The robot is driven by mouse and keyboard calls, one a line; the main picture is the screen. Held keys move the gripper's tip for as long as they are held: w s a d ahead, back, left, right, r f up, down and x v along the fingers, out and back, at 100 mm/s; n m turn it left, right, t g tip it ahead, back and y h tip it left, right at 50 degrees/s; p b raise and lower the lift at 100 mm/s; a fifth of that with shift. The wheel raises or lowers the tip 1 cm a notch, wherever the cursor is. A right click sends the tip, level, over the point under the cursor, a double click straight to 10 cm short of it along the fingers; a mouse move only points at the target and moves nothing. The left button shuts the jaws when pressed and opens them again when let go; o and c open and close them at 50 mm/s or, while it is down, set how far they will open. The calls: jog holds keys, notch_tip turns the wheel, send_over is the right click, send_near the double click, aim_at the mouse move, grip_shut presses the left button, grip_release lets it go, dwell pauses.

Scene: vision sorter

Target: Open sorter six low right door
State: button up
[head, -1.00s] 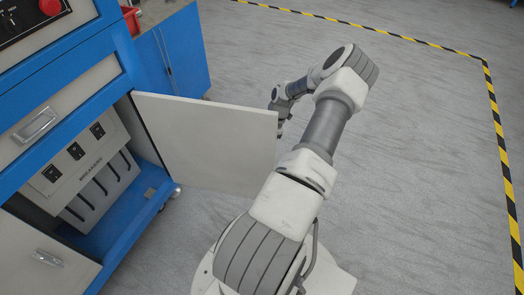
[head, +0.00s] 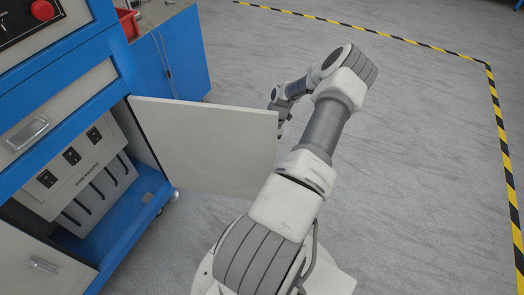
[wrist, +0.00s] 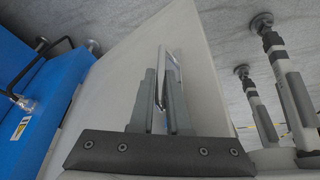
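The low right door (head: 205,140) is a pale panel. It stands wide open in the head view, swung out from the blue sorter (head: 130,80), with its inner face showing. In the wrist view the door's outer face (wrist: 115,80) fills the middle. Its metal handle (wrist: 161,75) lies between the two fingers of my gripper (wrist: 160,90), which look closed around it. In the head view my gripper is mostly hidden behind the door's right edge.
The open compartment shows a pale unit (head: 85,170) with black switches and slots. A lower left door (head: 45,262) stands at the bottom left. A blue cabinet (head: 185,60) with a red bin (head: 128,22) is behind. The grey floor right of my arm is clear, inside yellow-black tape (head: 500,130).

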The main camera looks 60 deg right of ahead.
jog(key=o, duration=0.4)
jog(key=shift+w+a, duration=0.15)
jog(key=shift+w, duration=0.05)
jog(key=shift+s, duration=0.1)
jog(key=p+v, duration=0.4)
jog(key=v, duration=1.3)
jog(key=shift+r+p, duration=0.25)
jog(key=shift+p, duration=0.05)
